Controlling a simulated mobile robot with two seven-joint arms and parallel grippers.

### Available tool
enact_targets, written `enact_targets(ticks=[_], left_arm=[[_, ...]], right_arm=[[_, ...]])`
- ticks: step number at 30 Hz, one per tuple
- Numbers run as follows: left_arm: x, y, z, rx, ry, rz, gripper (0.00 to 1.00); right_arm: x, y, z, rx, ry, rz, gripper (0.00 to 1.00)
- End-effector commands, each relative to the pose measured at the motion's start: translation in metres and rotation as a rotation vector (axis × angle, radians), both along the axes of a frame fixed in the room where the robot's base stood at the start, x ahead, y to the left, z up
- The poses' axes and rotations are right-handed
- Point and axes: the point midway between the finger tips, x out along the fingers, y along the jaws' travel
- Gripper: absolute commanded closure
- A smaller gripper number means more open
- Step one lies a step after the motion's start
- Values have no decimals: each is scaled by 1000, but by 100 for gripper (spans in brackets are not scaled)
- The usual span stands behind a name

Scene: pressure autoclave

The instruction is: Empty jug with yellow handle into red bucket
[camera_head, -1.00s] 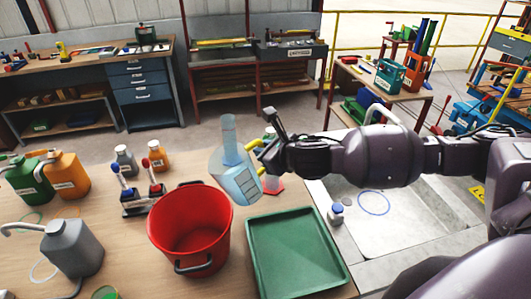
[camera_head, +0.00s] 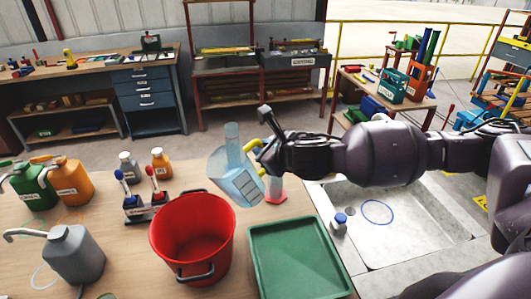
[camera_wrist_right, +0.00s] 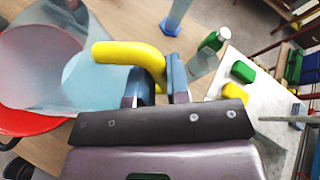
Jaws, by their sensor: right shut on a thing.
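The jug (camera_head: 233,178) is clear and bluish, with a yellow handle (camera_head: 250,147). It is held in the air, tilted to the left, beside the upper right rim of the red bucket (camera_head: 193,236). The bucket stands on the wooden table and looks empty inside. My right gripper (camera_head: 262,150) is shut on the yellow handle. In the right wrist view the handle (camera_wrist_right: 128,54) lies at the fingers (camera_wrist_right: 160,85), and the clear jug (camera_wrist_right: 85,75) overlaps the red bucket (camera_wrist_right: 25,122). I cannot make out the jug's contents clearly. My left gripper is not in view.
A green tray (camera_head: 298,280) lies right of the bucket, beside a sink (camera_head: 400,235). A stand (camera_head: 140,207) with red- and blue-topped items is behind the bucket. A grey canister (camera_head: 72,256) and green and orange jugs (camera_head: 70,183) stand to the left.

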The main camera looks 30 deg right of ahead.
Motion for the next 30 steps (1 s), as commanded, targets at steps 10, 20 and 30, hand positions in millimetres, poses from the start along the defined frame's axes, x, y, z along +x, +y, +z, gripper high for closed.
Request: enact_targets(ticks=[10,20,30], left_arm=[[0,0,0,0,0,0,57],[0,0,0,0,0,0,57],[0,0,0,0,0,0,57]], right_arm=[[0,4,13,-38,-6,0,100],[-1,8,24,-75,-12,1,100],[-1,17,19,-307,-39,2,100]])
